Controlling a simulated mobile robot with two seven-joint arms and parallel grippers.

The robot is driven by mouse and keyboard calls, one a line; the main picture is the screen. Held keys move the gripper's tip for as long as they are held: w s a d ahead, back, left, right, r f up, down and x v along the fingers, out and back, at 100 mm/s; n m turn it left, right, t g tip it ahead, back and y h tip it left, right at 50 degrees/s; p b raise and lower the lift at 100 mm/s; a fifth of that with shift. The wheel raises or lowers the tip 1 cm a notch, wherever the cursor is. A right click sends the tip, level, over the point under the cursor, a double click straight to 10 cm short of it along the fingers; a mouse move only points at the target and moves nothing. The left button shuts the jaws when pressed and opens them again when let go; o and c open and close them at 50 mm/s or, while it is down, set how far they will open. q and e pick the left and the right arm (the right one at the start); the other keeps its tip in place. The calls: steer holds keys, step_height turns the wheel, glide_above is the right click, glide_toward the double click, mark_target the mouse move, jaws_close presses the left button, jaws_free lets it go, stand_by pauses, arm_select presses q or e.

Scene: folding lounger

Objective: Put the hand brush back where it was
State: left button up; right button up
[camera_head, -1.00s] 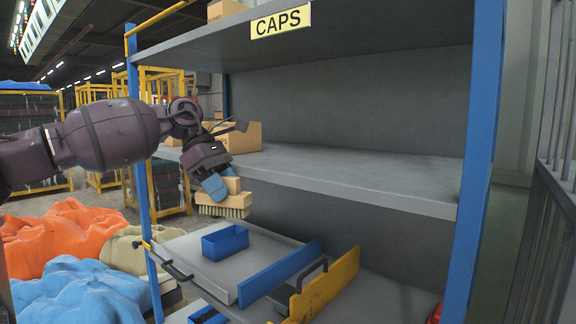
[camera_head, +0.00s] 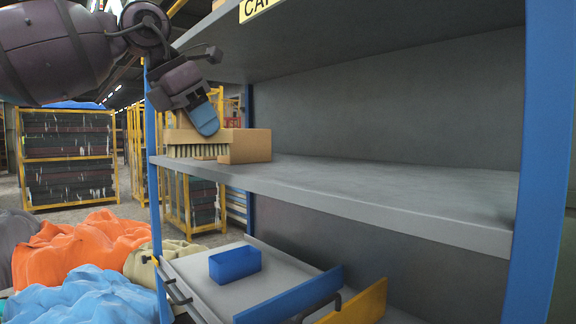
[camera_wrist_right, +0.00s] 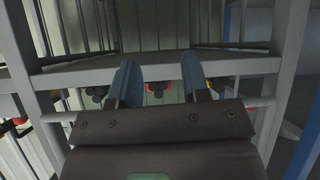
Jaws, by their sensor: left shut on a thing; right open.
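The hand brush (camera_head: 184,137) has a pale wooden body and bristles pointing down. In the head view it is at the left end of the middle shelf (camera_head: 330,183), left of a cardboard box (camera_head: 250,146). My left gripper (camera_head: 203,122) is shut on the brush from above, its blue fingertip against the wood. The bristle ends are close to the shelf surface; I cannot tell whether they touch it. My right gripper (camera_wrist_right: 157,82) shows only in the right wrist view, open with nothing between its blue fingers.
A lower tray holds a blue bin (camera_head: 235,264). A blue panel (camera_head: 290,298) and a yellow panel (camera_head: 358,304) stand beside it. Blue uprights (camera_head: 545,160) bound the rack. The middle shelf is bare right of the box. Orange and blue heaps lie at left.

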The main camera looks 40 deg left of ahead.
arm_select(q)
steer(key=w, duration=0.5)
steer(key=shift+d, duration=0.2)
steer(key=shift+w+d+r+p, duration=0.1)
steer(key=shift+w+p, duration=0.25)
steer(key=shift+w, duration=0.5)
steer(key=shift+w+d+r+p, duration=0.1)
steer(key=shift+w+p, duration=0.2)
steer(key=shift+w, duration=0.55)
steer(key=w, duration=0.2)
steer(key=w+p, duration=0.1)
steer(key=w, duration=0.4)
steer(key=shift+w+d+f, duration=0.1)
steer(key=shift+d, duration=0.15)
steer(key=shift+w+d+p, duration=0.1)
steer(key=shift+w+p, duration=0.25)
steer(key=shift+w, duration=0.5)
step_height(320, 180, down, 4)
steer(key=shift+r+b, duration=0.2)
steer(key=shift+b, duration=0.2)
steer(key=shift+f, duration=0.2)
steer(key=o, duration=0.8)
steer(key=shift+o, duration=0.5)
arm_select(e)
steer(key=shift+s+d+r, duration=0.1)
steer(key=shift+s+r, duration=0.2)
steer(key=shift+r, duration=0.45)
